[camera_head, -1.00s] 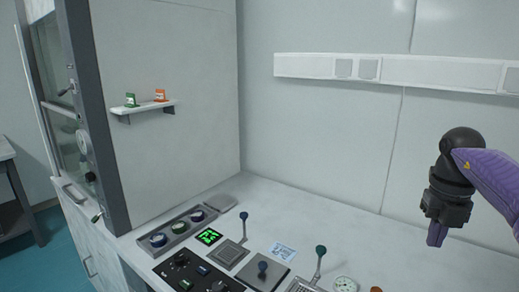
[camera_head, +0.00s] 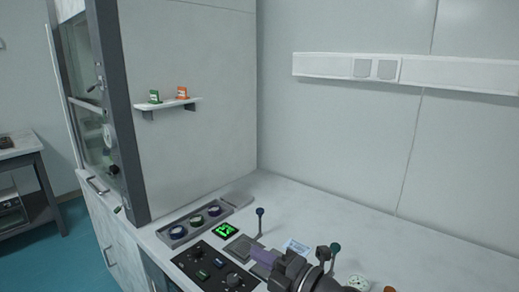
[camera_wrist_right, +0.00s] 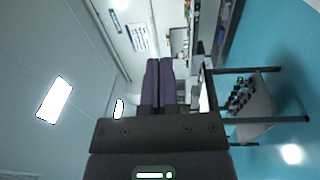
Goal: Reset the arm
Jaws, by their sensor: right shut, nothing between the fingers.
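My right gripper (camera_head: 258,255) shows at the bottom of the head view, low over the bench near the control panel. Its purple fingers point left. In the right wrist view its two purple fingers (camera_wrist_right: 160,64) lie side by side, shut with nothing between them. My right arm enters at the bottom and hides part of the bench. My left arm and gripper are not in view.
A wall shelf (camera_head: 170,105) holds two small boxes. The back right bench (camera_head: 400,235) is clear.

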